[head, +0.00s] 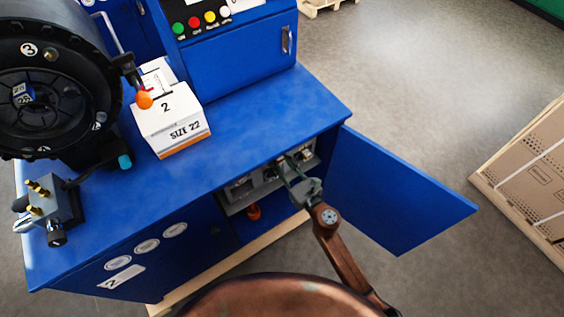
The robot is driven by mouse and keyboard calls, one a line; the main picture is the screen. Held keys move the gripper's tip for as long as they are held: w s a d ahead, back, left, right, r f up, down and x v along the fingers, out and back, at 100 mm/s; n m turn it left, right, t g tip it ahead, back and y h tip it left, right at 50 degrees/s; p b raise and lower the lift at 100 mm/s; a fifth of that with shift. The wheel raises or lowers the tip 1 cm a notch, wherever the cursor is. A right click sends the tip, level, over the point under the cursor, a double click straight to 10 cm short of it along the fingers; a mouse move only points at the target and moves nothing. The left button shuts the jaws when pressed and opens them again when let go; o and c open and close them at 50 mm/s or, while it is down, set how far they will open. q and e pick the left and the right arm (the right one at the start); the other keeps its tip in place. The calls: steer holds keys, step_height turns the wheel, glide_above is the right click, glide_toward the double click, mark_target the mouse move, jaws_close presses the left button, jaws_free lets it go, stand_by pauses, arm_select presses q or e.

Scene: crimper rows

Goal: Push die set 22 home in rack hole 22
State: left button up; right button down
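The grey rack (229,208) sits inside the open cabinet of the blue machine, under its top. A grey die set (241,186) shows at the left of the rack, and more grey metal (307,154) shows at the right. I cannot read hole numbers, so I cannot tell which one is die set 22. My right gripper (287,168) reaches into the cabinet in front of the right part of the rack. Its fingers are small and dark against the rack, and whether they touch or hold anything is unclear. My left gripper is out of view.
The blue cabinet door (395,195) stands open to the right of my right arm. A white box marked SIZE 22 (172,122) is on the blue top, beside the black crimper head (48,95). An orange object (253,212) lies below the rack.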

steer(key=shift+w+a+r, duration=0.3)
steer(key=shift+w+a, duration=0.25)
steer(key=shift+w, duration=0.15)
steer(key=c, duration=1.7)
jaws_free()
steer(key=shift+f, duration=0.1)
steer(key=shift+o, duration=0.5)
steer(key=shift+s+d+f, duration=0.1)
steer(key=shift+f, duration=0.3)
steer(key=v, duration=1.1)
steer(key=shift+s+d+r, duration=0.2)
steer(key=shift+s+r, duration=0.05)
steer(key=shift+s, duration=0.1)
